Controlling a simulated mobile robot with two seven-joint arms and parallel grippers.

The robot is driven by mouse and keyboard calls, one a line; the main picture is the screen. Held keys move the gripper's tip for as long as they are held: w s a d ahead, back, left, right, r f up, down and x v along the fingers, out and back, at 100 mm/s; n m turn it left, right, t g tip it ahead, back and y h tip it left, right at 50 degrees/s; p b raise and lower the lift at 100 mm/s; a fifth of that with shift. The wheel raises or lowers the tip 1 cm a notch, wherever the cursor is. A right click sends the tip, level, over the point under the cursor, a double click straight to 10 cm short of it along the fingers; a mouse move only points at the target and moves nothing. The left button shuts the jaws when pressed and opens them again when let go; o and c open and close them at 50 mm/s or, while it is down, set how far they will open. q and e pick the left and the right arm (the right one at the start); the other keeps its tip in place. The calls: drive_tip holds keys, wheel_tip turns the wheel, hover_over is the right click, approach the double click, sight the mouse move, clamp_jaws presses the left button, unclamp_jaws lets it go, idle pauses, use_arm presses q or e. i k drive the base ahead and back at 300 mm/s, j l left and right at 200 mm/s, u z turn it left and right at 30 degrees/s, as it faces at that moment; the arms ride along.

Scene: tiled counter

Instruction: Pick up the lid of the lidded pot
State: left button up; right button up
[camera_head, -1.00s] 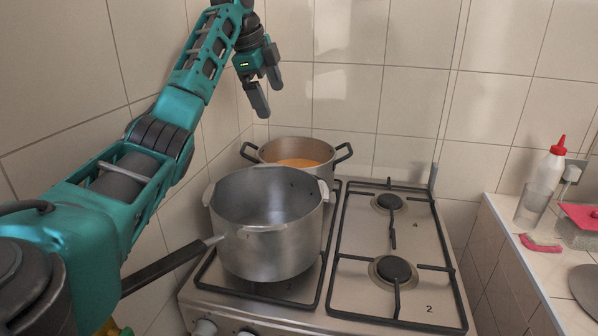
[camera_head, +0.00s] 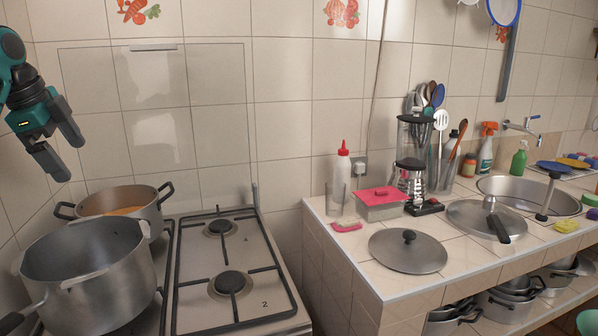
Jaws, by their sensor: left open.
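Two open metal pots stand on the stove: a large grey pot (camera_head: 95,280) at the front left and a smaller pot (camera_head: 148,206) with orange contents behind it. A round metal lid (camera_head: 408,257) with a black knob lies flat on the tiled counter. Farther right, a round metal lid or lidded pan (camera_head: 465,216) has an upright knob and a black handle; I cannot tell whether a vessel is under it. My left gripper (camera_head: 64,151) is open and empty, above the pots at the far left, far from both lids. My right gripper is not in view.
The stove's right burners (camera_head: 230,283) are bare. On the counter stand a red-capped bottle (camera_head: 341,172), a glass, a pink-lidded box (camera_head: 379,205), a blender (camera_head: 413,150) and a utensil holder. A sink (camera_head: 540,195) lies at the right, with pots on a shelf below the counter.

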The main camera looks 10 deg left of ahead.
sight(406, 250)
drive_tip(key=k+l, duration=0.3)
drive_tip(key=l, duration=0.15)
drive_tip(key=k+l, duration=0.25)
drive_tip(key=l, duration=0.15)
drive_tip(key=k+l, duration=0.3)
drive_tip(key=l, duration=0.15)
